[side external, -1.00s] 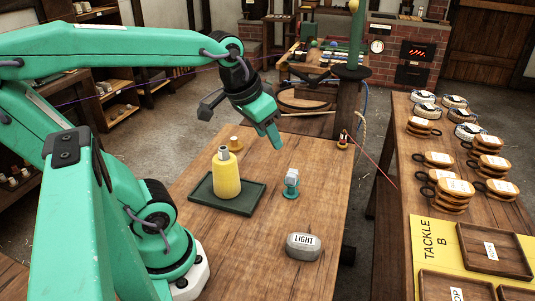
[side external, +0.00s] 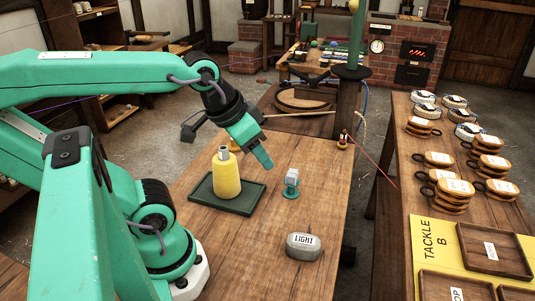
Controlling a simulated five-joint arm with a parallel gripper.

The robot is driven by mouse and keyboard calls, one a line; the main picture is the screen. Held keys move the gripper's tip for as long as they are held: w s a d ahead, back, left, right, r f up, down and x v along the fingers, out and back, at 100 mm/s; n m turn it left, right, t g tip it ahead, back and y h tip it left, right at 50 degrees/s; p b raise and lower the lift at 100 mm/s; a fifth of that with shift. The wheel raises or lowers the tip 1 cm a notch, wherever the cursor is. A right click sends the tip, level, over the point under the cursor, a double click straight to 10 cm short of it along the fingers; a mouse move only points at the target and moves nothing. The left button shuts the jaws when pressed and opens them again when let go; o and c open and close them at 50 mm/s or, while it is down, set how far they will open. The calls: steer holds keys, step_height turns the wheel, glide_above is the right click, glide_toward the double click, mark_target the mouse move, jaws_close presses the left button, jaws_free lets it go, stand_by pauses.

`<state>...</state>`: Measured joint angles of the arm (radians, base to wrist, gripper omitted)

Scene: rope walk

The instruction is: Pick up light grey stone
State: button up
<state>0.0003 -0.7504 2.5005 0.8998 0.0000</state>
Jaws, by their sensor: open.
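A rounded grey stone (side external: 303,246) with a white label reading "LIGHT" lies on the wooden bench near its front edge. A small pale grey block (side external: 292,173) sits on a teal stand (side external: 291,191) behind it. My gripper (side external: 264,160) is open, above the bench, up and left of the block and well behind the labelled stone. It touches neither. The gap between its fingers is hard to see from this side. Nothing shows in its grip.
A yellow bottle (side external: 227,178) stands upright on a dark green tray (side external: 246,203), just left of my gripper. A small peg holder (side external: 342,141) stands at the bench's right edge. The bench around the labelled stone is clear.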

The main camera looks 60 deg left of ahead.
steer(key=shift+o, duration=0.3)
steer(key=o, duration=1.2)
steer(key=n+g, duration=0.5)
steer(key=n, duration=0.4)
glide_above(304, 240)
step_height(304, 240, down, 16)
steer(key=shift+a+r, duration=0.15)
steer(key=shift+r, duration=0.1)
steer(key=shift+f+n+g, duration=0.3)
steer(key=shift+f+n, duration=0.1)
steer(key=shift+f, duration=1.3)
